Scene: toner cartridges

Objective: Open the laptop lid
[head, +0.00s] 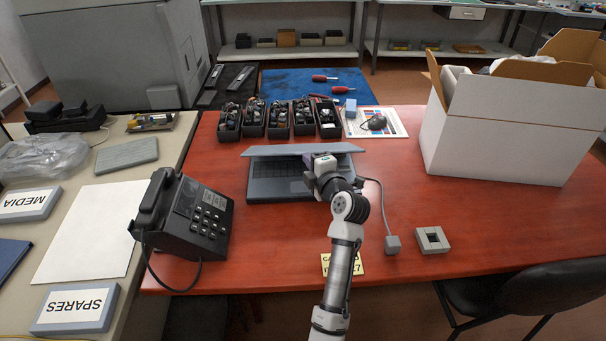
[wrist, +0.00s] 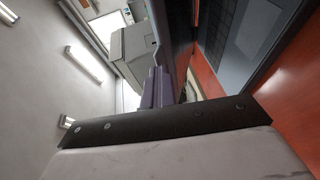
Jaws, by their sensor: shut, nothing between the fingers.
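The grey laptop (head: 265,188) lies on the red table with its keyboard partly showing. Its lid (head: 275,151) is partly raised and shows as a thin band along the back. In the wrist view the lid (wrist: 172,30) is a narrow slab beside the fingers, and the keyboard base (wrist: 235,35) lies to its right. My gripper (head: 312,163) is at the right half of the laptop, in front of the lid. Its shut, empty fingers (wrist: 156,88) are close to the lid; I cannot tell whether they touch it. My arm hides the laptop's right part.
A black desk phone (head: 190,215) stands left of the laptop. Several black bins (head: 279,120) of parts stand behind it. A large white box (head: 500,140) fills the back right.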

